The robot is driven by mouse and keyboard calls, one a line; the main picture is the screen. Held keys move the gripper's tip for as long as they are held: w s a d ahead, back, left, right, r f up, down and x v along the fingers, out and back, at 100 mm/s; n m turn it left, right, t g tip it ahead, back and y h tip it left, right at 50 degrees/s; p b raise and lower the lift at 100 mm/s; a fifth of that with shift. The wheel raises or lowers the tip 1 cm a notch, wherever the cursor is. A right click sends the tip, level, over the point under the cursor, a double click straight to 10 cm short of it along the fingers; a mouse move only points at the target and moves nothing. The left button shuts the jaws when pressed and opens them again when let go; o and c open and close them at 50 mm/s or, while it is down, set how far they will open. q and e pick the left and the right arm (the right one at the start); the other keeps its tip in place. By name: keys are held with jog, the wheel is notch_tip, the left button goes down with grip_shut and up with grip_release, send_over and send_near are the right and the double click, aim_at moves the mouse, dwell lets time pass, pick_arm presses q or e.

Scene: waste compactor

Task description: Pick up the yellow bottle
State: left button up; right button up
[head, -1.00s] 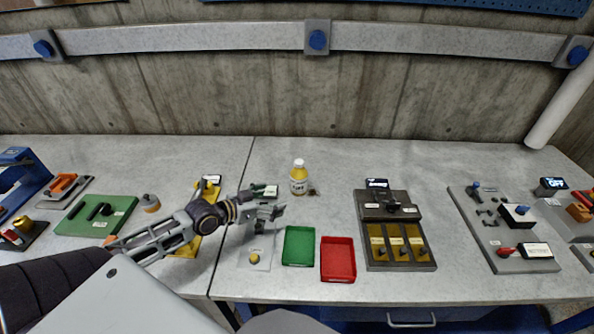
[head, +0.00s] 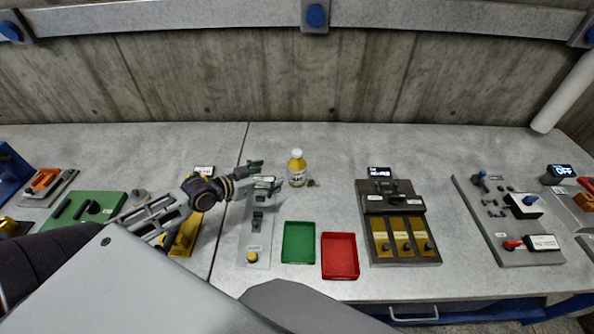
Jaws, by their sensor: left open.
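The yellow bottle (head: 297,169) has a white cap and a label and stands upright on the grey bench, behind the green tray. My left gripper (head: 268,174) is open and empty, just to the left of the bottle. Its fingers point toward the bottle and look apart from it, though I cannot tell the exact gap. My right gripper does not show in the head view.
In front of the bottle lie a green tray (head: 299,242) and a red tray (head: 340,256). A grey switch panel (head: 257,228) sits below my left gripper. A device with yellow slots (head: 402,238) stands to the right. A small dark item (head: 313,183) lies beside the bottle.

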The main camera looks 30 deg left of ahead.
aim_at(290, 169)
pick_arm(q)
jog(key=shift+x, duration=4.4)
jog(key=shift+a, duration=0.1)
jog(key=shift+w, duration=0.1)
jog(key=shift+p+x, duration=0.4)
jog(key=shift+x, duration=2.15)
jog(key=shift+r, duration=0.1)
jog(key=c, duration=1.3)
jog(key=shift+r, duration=0.1)
